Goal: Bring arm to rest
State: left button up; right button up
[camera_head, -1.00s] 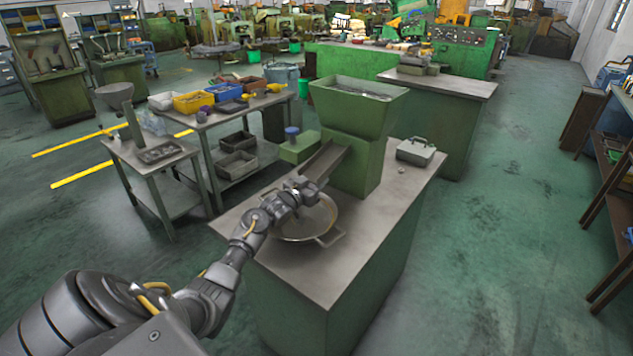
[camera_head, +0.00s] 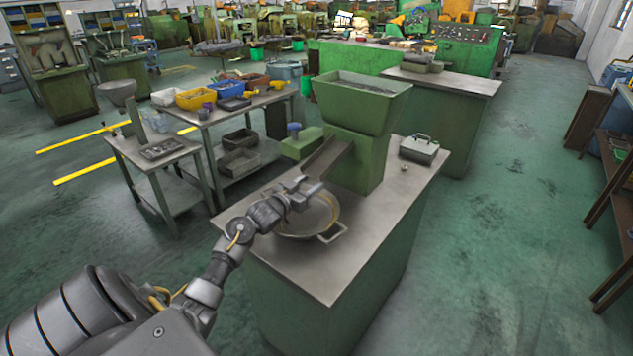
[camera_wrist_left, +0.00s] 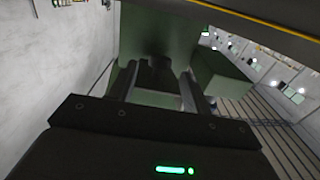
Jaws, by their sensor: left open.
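My left gripper (camera_head: 305,190) is open and empty. In the head view it is in front of the chute's lower end and above the left part of a round metal pan (camera_head: 318,218), which it partly hides. The pan sits on the metal top of a green bench (camera_head: 300,267). A green hopper machine (camera_head: 362,110) stands on the bench behind the gripper, with a sloping metal chute (camera_head: 325,158). In the left wrist view, the two fingers (camera_wrist_left: 165,92) point toward green machine parts. My right gripper is in neither view.
A small metal box (camera_head: 419,150) and a small round piece (camera_head: 404,168) lie on the bench right of the hopper. A side table (camera_head: 160,152) and a table with coloured bins (camera_head: 228,115) stand at left. Open floor (camera_head: 500,210) lies right of the bench.

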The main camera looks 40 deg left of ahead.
pick_arm(q)
jog(key=shift+s, duration=0.95)
